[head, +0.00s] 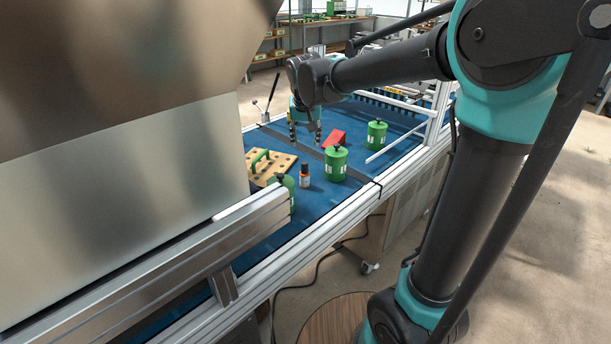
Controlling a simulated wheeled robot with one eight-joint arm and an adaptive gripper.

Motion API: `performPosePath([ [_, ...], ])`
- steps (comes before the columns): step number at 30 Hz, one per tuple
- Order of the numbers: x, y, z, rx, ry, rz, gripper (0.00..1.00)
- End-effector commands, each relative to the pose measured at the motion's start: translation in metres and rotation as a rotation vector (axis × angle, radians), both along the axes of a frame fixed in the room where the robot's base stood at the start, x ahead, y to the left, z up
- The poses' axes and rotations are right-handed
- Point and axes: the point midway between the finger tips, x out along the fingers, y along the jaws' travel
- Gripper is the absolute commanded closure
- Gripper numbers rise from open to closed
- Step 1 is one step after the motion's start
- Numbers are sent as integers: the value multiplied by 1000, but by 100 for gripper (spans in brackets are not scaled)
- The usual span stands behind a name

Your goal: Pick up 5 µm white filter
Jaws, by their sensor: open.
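No white filter can be made out for sure in the head view. Several green canisters with black knobs and small white labels stand upright on the blue belt: one at the right (376,136), one in the middle (335,165), and one at the front left, partly hidden by the metal rail (291,196). The label text is too small to read. My gripper (305,130) points down over the belt, behind the middle canister and to its left. It is open, with nothing seen between its fingers.
A small dark bottle with an orange label (304,176) stands beside a wooden board with a green handle (275,168). A dark strap (320,156) crosses the belt. Aluminium rails (400,165) edge it. A large metal hood (120,190) blocks the left.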

Motion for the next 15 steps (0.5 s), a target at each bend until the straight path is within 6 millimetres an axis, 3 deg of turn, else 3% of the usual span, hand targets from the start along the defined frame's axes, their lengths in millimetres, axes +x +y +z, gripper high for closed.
performPosePath([
  [9, 23, 0, -56, -1, 0, -1, 55],
  [15, 29, 0, -72, 0, 0, 0, 55],
])
